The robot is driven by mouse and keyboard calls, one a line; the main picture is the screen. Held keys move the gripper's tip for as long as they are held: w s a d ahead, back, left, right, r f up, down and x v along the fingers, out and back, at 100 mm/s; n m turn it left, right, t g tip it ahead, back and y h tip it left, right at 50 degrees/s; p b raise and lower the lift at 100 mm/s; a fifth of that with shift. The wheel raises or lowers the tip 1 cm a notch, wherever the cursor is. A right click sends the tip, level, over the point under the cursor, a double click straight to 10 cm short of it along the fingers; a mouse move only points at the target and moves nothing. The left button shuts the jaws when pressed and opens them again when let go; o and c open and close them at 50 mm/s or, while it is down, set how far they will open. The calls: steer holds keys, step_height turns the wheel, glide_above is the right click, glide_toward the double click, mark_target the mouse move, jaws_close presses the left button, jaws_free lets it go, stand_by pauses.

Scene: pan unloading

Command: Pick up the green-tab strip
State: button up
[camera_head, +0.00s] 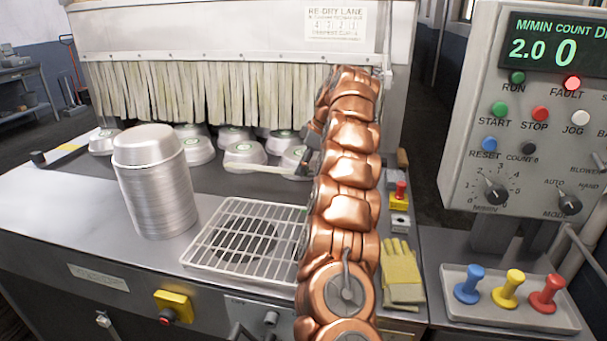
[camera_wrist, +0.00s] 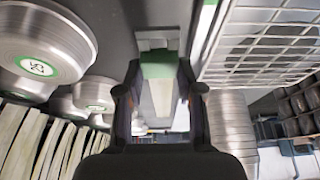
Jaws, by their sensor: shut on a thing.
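The green-tab strip (camera_wrist: 160,97) is a flat pale strip with a green tab at one end. In the wrist view its green tab lies between the two dark fingers of my gripper (camera_wrist: 160,75), which is shut on it. In the head view, the pale strip (camera_head: 250,168) sticks out to the left from my gripper (camera_head: 311,143), among the upturned pans. My copper arm hides part of the gripper there. I cannot tell whether the strip touches the surface below.
A tall stack of pans (camera_head: 160,195) stands left of a wire rack (camera_head: 213,260). Several upturned pans (camera_head: 196,152) sit before the fabric curtain (camera_head: 170,95). Yellow gloves (camera_head: 401,270) and a tray (camera_head: 465,316) with coloured pegs lie right of my arm.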

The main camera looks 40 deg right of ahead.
step_height(320, 180, up, 5)
steer(key=shift+f+p, duration=0.2)
steer(key=shift+p, duration=0.95)
step_height(320, 180, up, 14)
steer(key=p, duration=1.2)
steer(key=shift+f, duration=0.25)
